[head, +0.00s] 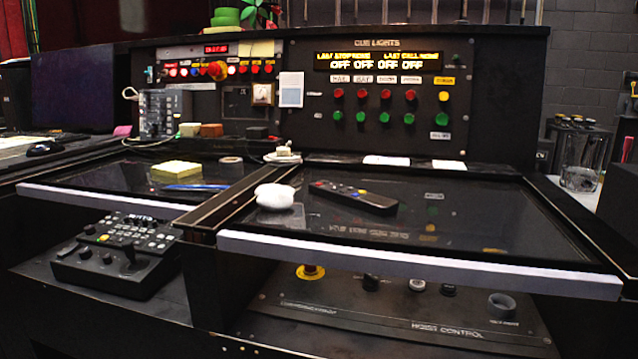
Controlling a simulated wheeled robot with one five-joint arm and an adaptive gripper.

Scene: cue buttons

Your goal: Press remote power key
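A dark remote (353,197) lies on the glossy black desk panel on the right side of the console. It lies at a slant, with its left end farther back and its right end nearer. A small red key shows near its left end, and a few small coloured keys show near its middle. The key labels are too small to read, so I cannot tell for sure which is the power key. My gripper is not in view.
A white rounded object (275,196) sits left of the remote. A yellow note pad (176,171) and a blue pen (196,187) lie on the left panel. The cue lights panel (480,110) rises behind. A raised white front edge (420,264) borders the desk.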

